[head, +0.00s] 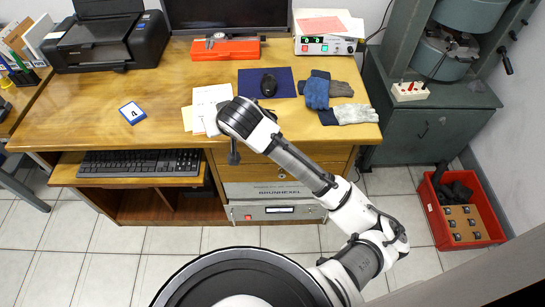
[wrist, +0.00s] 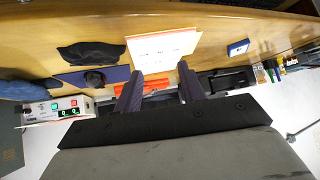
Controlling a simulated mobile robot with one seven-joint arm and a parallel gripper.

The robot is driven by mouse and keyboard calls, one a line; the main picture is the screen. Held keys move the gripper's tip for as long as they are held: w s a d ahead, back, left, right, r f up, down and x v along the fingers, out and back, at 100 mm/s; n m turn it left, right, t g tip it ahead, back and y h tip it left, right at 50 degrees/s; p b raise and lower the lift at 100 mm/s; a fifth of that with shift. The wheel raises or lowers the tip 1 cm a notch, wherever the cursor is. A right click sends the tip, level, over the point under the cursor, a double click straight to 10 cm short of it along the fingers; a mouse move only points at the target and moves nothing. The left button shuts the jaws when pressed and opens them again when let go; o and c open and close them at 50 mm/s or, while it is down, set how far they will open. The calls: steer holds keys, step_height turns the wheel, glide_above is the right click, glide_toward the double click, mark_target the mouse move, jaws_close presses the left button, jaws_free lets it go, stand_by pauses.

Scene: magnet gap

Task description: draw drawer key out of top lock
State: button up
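The wooden drawer front (head: 262,172) is under the desk's right part in the head view. A small round fitting, perhaps a lock, shows on it, but it is too small to be sure. I cannot make out the key in either view; my arm hides part of the drawer fronts. My gripper (head: 234,153) is at the desk's front edge, left of that fitting. In the wrist view my gripper (wrist: 159,88) has its two dark fingers well apart, with nothing between them.
The desk top (head: 170,90) holds papers (head: 208,104), a mouse on a blue pad (head: 285,82) and gloves (head: 350,114). A keyboard (head: 140,162) sits on a pulled-out tray at the left. A red crate (head: 486,233) stands on the floor at right. Tiled floor in front is clear.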

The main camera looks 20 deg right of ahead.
steer(key=s+d+f+m+g+h+p, duration=0.1)
steer(key=s+d+f+m+g+h, duration=0.15)
steer(key=s+d, duration=0.35)
steer(key=s+d+f+m+g+h, duration=0.15)
steer(key=s+d+f, duration=0.25)
steer(key=d, duration=0.4)
steer(key=shift+g+y, duration=0.4)
steer(key=shift+y, duration=0.1)
steer(key=b+x, duration=0.6)
steer(key=x, duration=0.4)
steer(key=shift+w+f, duration=0.1)
steer(key=shift+w, duration=0.1)
steer(key=c, duration=0.8)
steer(key=shift+s, duration=0.1)
steer(key=shift+s+a+b, duration=0.3)
steer(key=shift+s, duration=0.5)
steer(key=shift+s+a+b, duration=0.25)
steer(key=shift+s+b, duration=0.05)
steer(key=shift+s, duration=0.5)
steer(key=shift+s+a+r+p, duration=0.3)
steer(key=shift+s+r, duration=0.5)
steer(key=shift+s, duration=0.2)
steer(key=shift+s+a+r+p, duration=0.15)
steer(key=shift+s+a+r, duration=0.1)
steer(key=shift+s+r, duration=0.6)
